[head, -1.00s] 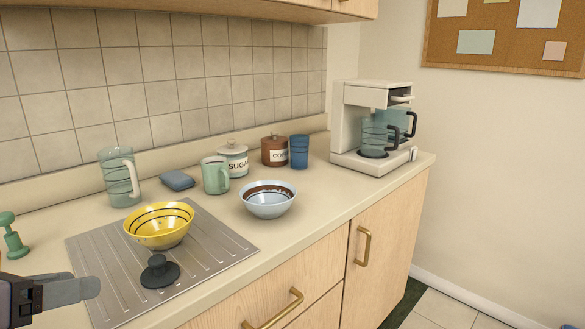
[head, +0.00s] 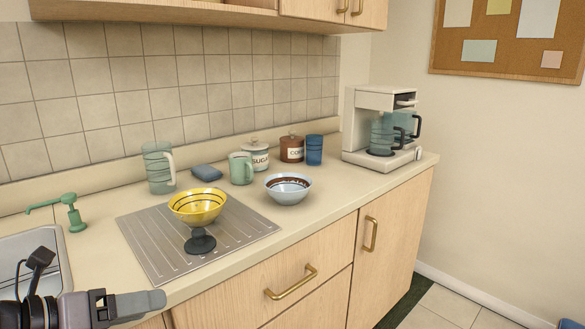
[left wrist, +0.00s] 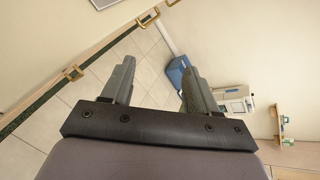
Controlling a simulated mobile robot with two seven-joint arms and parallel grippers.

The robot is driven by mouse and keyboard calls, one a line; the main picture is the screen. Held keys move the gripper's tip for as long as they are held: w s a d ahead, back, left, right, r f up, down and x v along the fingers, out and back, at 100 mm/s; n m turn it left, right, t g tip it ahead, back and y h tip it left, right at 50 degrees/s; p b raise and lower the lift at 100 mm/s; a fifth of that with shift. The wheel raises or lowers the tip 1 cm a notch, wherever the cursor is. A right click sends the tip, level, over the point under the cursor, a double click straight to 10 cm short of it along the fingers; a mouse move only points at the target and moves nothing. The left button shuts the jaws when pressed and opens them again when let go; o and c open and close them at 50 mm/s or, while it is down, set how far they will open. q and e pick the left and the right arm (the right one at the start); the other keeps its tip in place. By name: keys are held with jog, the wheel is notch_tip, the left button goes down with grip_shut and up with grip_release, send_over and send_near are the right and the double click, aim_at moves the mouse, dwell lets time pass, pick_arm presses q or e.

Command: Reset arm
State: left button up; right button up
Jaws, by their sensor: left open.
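My left gripper (head: 140,304) shows at the lower left of the head view, in front of the counter's front edge and near the sink. The head view shows it side-on. In the left wrist view my left gripper (left wrist: 158,78) has its two grey fingers spread well apart, with nothing between them. Behind them are floor tiles, a wall and a blue bin-like object (left wrist: 178,76). My right gripper is in neither view.
The counter (head: 330,190) holds a yellow bowl (head: 198,207) and dark stopper (head: 200,242) at the metal drainboard (head: 150,245), a blue bowl (head: 288,190), a glass pitcher (head: 158,172), a green mug (head: 240,168) and a coffee maker (head: 372,158). A sink (head: 62,260) is at left.

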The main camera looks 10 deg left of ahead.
pick_arm(q)
jog(key=d+f+n+t+p, duration=0.1)
jog(key=d+f+n+p, duration=0.1)
jog(key=d+f+n, duration=0.45)
jog(key=d+f+n+p, duration=0.15)
jog(key=f+n, duration=0.25)
jog(key=n, duration=0.5)
jog(key=s+a+f+n+g+y+p, duration=0.1)
jog(key=s+f+n+y, duration=0.4)
jog(key=s+f+n, duration=0.6)
notch_tip(320, 180, down, 4)
jog(key=n+p, duration=0.1)
jog(key=n, duration=0.4)
jog(key=shift+s+r+g+p, duration=0.25)
jog(key=shift+g+p, duration=0.05)
jog(key=shift+p, duration=0.1)
